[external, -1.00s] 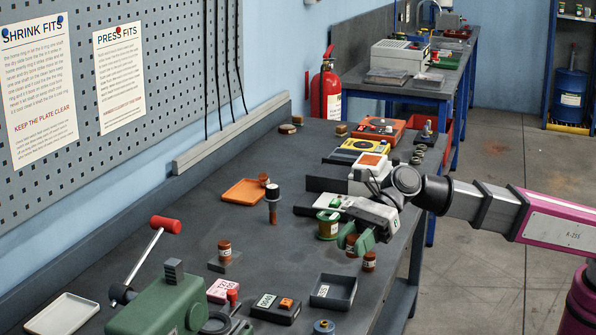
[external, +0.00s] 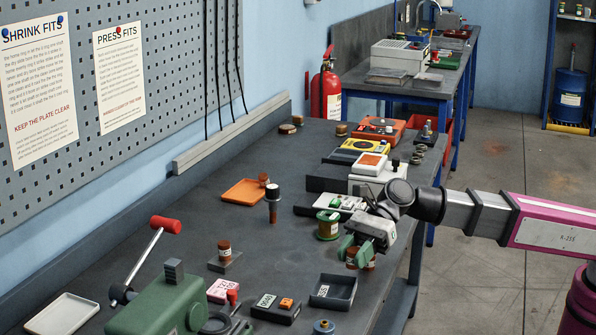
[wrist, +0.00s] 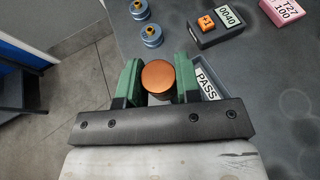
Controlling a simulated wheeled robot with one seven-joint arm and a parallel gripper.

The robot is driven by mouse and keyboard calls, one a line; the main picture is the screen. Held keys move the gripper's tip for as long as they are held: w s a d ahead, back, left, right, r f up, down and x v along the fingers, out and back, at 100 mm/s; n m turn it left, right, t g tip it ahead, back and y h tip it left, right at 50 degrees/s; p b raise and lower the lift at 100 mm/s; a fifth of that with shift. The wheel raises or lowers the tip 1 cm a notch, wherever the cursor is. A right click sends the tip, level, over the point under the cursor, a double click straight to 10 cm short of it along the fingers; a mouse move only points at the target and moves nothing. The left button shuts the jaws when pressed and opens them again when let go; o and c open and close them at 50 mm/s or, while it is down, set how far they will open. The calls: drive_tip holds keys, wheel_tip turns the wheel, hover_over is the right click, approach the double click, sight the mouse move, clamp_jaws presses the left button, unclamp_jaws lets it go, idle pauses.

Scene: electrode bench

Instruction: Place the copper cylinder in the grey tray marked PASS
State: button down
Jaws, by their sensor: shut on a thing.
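My gripper (external: 356,252) has green fingers and is shut on a copper cylinder (external: 351,264). In the wrist view, the cylinder's round copper top (wrist: 158,76) shows between the fingers (wrist: 158,82). The grey tray marked PASS (external: 335,303) lies on the bench close by, nearer the external camera than the gripper. In the wrist view the tray (wrist: 198,66) shows just right of the right finger, partly covered by the gripper. I cannot tell the held cylinder's height above the bench.
A black box with an orange button (external: 276,308) and a blue-and-silver round part (external: 323,327) lie near the tray. A copper-topped piece stands on a grey block (external: 226,263). The bench middle is fairly clear.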

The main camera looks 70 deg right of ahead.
drive_tip(key=shift+w+d+f, duration=0.2)
drive_tip(key=shift+w+f, duration=0.15)
drive_tip(key=shift+w, duration=0.15)
drive_tip(key=shift+f, duration=2)
drive_tip(key=shift+f, duration=0.4)
drive_tip(key=shift+f, duration=0.2)
drive_tip(key=c, duration=0.8)
unclamp_jaws()
